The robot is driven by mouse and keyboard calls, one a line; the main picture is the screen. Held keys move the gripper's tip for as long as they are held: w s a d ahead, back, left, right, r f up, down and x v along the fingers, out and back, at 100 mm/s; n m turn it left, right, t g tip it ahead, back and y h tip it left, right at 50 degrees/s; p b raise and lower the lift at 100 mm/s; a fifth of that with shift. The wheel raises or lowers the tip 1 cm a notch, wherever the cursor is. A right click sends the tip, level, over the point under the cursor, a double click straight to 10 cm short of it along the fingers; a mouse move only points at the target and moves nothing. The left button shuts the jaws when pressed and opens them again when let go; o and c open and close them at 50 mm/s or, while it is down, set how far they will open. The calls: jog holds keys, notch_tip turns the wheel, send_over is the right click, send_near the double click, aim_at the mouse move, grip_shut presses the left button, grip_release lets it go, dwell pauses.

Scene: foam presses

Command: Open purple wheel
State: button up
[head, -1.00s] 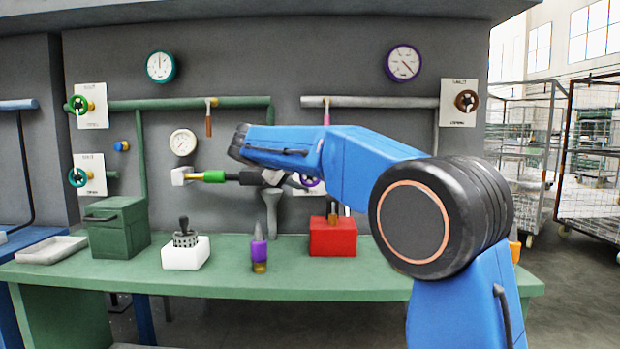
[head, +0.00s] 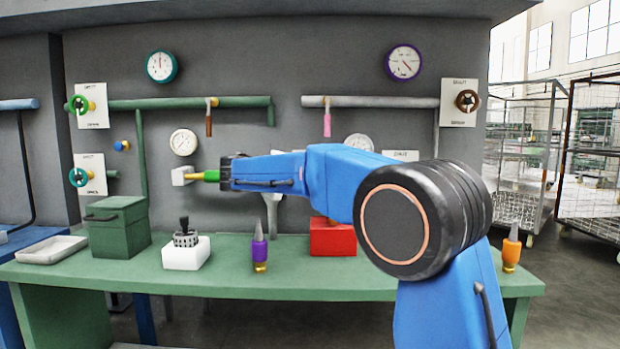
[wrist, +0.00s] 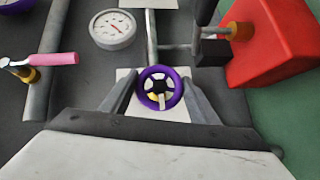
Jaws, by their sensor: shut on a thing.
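The purple wheel (wrist: 160,70) shows in the wrist view as a ring with dark spokes and a pale and yellow centre, in front of a white plate (wrist: 126,76) on the wall. My gripper (wrist: 160,82) has one finger on each side of the wheel and is shut on it. In the head view my blue arm hides both the wheel and my gripper.
A gauge (wrist: 113,29) and a pink handle (wrist: 55,58) are left of the wheel in the wrist view. A red holder (wrist: 282,35) is at the right.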

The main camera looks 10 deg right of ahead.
jog(key=o, duration=1.1)
jog(key=shift+c, duration=0.2)
jog(key=shift+a, duration=0.1)
jog(key=v, duration=1.7)
jog(key=shift+a+f, duration=0.1)
jog(key=shift+a, duration=0.05)
